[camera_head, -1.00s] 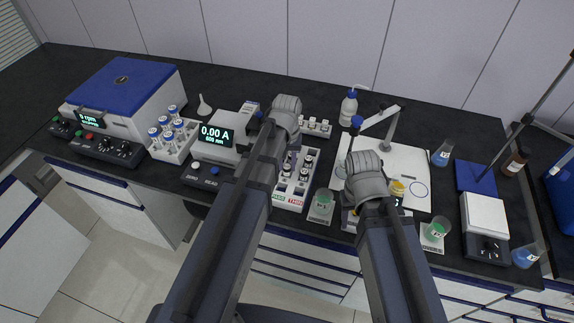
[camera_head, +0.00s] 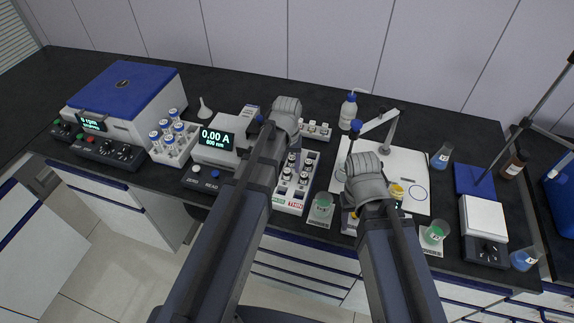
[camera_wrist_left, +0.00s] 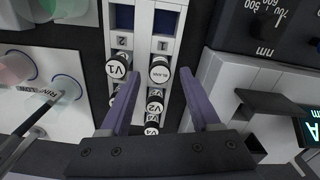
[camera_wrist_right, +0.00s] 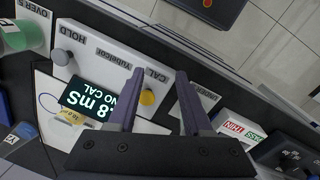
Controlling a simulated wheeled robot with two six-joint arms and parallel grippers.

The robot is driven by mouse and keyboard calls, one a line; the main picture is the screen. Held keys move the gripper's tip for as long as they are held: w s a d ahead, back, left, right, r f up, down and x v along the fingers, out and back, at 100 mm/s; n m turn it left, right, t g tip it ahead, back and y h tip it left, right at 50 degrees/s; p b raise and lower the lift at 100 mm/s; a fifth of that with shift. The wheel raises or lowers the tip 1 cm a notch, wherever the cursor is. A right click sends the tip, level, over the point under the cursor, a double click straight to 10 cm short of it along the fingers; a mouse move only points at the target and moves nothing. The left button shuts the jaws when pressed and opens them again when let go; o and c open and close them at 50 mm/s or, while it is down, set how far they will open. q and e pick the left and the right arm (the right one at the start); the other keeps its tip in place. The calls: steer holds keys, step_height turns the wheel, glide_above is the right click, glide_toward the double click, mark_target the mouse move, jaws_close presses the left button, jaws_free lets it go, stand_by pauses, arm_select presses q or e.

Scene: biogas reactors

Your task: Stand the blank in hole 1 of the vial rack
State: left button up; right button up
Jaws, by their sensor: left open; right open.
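The vial rack (camera_head: 290,206) is white and holds several dark, white-capped vials. In the left wrist view the rack (camera_wrist_left: 143,45) shows two columns with blue-marked ends and numbers 1 and 2. A vial whose cap carries small print, seemingly the blank (camera_wrist_left: 159,70), stands in the right column; a vial marked V1 (camera_wrist_left: 117,65) stands in the left column. My left gripper (camera_wrist_left: 159,76) is open above the rack, its fingers on either side of the small-print vial's column, holding nothing. My right gripper (camera_wrist_right: 160,72) is open and empty above the meter. Both fingertips are hidden in the head view.
A photometer (camera_head: 215,146) stands left of the rack. A wash bottle (camera_head: 348,111) is further back.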

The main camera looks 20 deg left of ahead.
mark_target(287, 170)
arm_select(q)
step_height(287, 170, up, 11)
steer(key=p, duration=1.1)
steer(key=s+d+m+y, duration=0.1)
steer(key=s+d+m, duration=0.5)
steer(key=s+d, duration=0.4)
steer(key=s, duration=0.4)
steer(key=shift+s+d+r, duration=0.15)
steer(key=shift+s+d, duration=0.05)
steer(key=shift+d, duration=0.05)
